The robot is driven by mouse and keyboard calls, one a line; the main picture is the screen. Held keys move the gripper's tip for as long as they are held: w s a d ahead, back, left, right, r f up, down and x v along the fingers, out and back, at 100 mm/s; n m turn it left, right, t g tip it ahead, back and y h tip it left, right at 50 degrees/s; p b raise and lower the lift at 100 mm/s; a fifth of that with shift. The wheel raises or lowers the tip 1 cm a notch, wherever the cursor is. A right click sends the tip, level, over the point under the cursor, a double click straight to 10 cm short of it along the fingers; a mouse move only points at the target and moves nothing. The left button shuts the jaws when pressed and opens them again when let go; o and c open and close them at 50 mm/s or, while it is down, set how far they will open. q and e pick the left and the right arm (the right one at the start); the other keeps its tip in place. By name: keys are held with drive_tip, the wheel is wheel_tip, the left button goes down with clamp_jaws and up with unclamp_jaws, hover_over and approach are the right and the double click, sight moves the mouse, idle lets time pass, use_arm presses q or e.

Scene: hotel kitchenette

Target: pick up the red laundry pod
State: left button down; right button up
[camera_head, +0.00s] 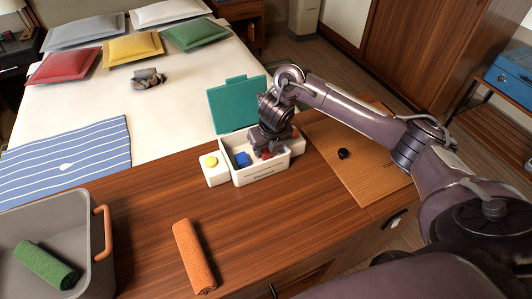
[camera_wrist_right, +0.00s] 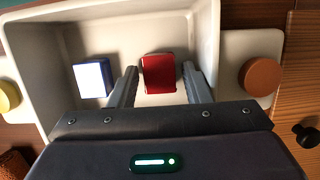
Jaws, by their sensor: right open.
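The red laundry pod (camera_wrist_right: 159,74) lies on the floor of a white open box (camera_head: 262,176), on its right side. In the head view the pod (camera_head: 266,154) is partly hidden by my right gripper. My right gripper (camera_wrist_right: 160,90) is open and reaches down into the box. Its two fingers stand to the left and right of the pod in the wrist view, with a gap on each side. A blue pod (camera_head: 242,159) lies in the same box to the left; its top looks washed out in the wrist view (camera_wrist_right: 92,77). My left gripper is not in view.
The box's teal lid (camera_head: 237,104) stands open behind it. A yellow button (camera_head: 211,161) and an orange-brown button (camera_wrist_right: 260,77) flank the box. An orange rolled towel (camera_head: 194,257), a grey bin (camera_head: 88,250) and a black knob (camera_head: 343,154) are nearby. The counter's middle is clear.

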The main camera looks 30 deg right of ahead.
drive_tip(key=shift+c, duration=0.3)
drive_tip(key=c, duration=0.7)
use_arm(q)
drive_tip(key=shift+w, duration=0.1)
use_arm(e)
drive_tip(key=shift+r, duration=0.15)
